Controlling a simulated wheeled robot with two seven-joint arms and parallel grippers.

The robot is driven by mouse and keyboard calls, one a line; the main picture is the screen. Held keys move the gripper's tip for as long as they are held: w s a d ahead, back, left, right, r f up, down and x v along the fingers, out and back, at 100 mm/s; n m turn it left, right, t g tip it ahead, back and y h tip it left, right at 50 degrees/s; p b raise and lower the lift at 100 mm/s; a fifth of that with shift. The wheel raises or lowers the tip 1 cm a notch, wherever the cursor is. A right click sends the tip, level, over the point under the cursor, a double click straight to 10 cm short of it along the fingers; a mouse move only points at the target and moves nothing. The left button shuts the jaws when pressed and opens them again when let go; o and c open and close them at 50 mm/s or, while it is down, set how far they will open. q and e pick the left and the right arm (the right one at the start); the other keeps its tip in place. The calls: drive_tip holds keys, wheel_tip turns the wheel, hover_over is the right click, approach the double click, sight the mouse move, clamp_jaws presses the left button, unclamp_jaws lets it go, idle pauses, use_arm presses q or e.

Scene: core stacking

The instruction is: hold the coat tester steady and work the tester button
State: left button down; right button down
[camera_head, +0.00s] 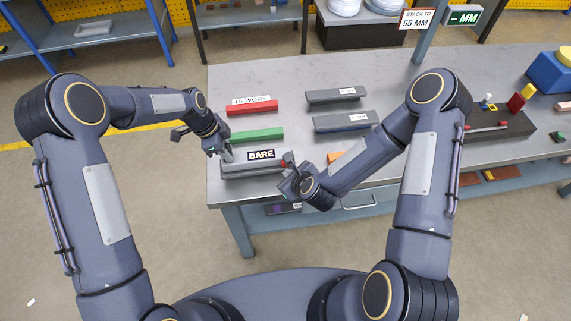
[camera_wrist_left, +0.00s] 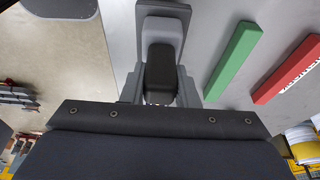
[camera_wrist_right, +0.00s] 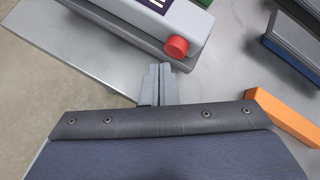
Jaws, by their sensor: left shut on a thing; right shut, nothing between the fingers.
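The coat tester (camera_head: 250,167) is a grey block at the front left of the table, with a display reading BARE (camera_head: 261,154). Its red button (camera_wrist_right: 176,46) sticks out of the end face in the right wrist view. My left gripper (camera_head: 227,155) is shut on the tester's left end; in the left wrist view (camera_wrist_left: 160,80) its fingers hide part of the grip. My right gripper (camera_wrist_right: 158,75) is shut and empty, its tips a little short of the red button and apart from it. In the head view the right gripper (camera_head: 289,166) is at the tester's right end.
A green bar (camera_head: 256,134) and a red bar (camera_head: 252,108) lie behind the tester. Two grey bars (camera_head: 337,95) lie to the right. An orange block (camera_head: 335,156) lies beside my right forearm. A sign reads STACK TO 55 MM (camera_head: 416,19).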

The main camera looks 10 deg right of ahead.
drive_tip(key=shift+s, duration=2.5)
use_arm(q)
drive_tip(key=c, duration=1)
unclamp_jaws()
drive_tip(key=shift+c, duration=0.2)
